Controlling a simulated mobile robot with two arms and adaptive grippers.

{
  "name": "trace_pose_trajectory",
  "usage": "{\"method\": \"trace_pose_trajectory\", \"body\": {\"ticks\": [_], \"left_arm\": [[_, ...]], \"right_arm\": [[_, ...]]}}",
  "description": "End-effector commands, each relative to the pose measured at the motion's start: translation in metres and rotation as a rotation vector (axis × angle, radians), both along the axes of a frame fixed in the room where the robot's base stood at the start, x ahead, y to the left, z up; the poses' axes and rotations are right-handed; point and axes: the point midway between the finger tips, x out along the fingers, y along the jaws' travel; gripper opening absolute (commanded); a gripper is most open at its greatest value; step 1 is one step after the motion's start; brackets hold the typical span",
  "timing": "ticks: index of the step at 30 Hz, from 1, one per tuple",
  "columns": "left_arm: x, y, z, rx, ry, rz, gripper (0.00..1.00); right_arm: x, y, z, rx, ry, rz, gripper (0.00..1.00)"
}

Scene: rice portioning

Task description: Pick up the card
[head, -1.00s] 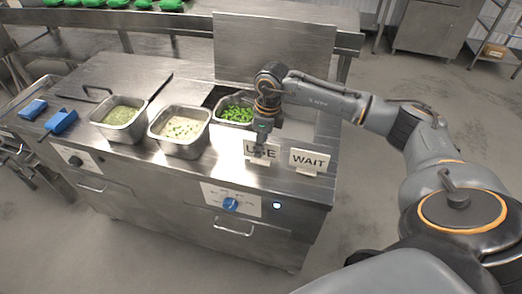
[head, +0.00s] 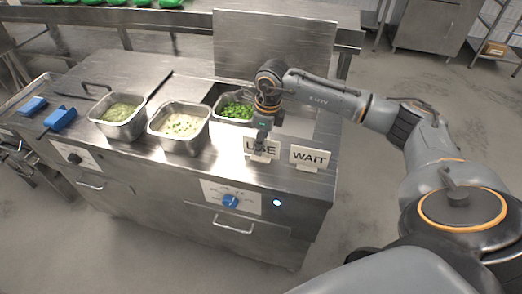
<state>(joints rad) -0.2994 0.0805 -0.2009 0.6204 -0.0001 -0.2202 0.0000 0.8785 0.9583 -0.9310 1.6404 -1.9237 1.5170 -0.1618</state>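Two white cards stand at the front right of the steel counter. The USE card (head: 270,149) is partly hidden behind my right gripper (head: 259,150), which points down at it. The WAIT card (head: 310,157) stands upright just to the right, clear of the gripper. The fingers are small and dark against the USE card, so I cannot tell if they are open, shut or touching it. My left gripper is not in view.
A blue knob (head: 231,201) is on the counter front.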

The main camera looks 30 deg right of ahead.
Motion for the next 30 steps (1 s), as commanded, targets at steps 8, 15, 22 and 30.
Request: {"method": "trace_pose_trajectory", "body": {"ticks": [8,15,22,30], "left_arm": [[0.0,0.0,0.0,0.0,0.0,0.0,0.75],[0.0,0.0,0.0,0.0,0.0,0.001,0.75],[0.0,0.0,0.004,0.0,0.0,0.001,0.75],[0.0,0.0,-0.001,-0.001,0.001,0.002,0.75]], "right_arm": [[0.0,0.0,0.0,0.0,0.0,0.0,0.0],[0.0,0.0,0.0,0.0,0.0,0.0,0.0],[0.0,0.0,0.003,0.0,0.0,0.0,0.0],[0.002,0.0,0.034,-0.001,-0.007,-0.001,0.0]]}}
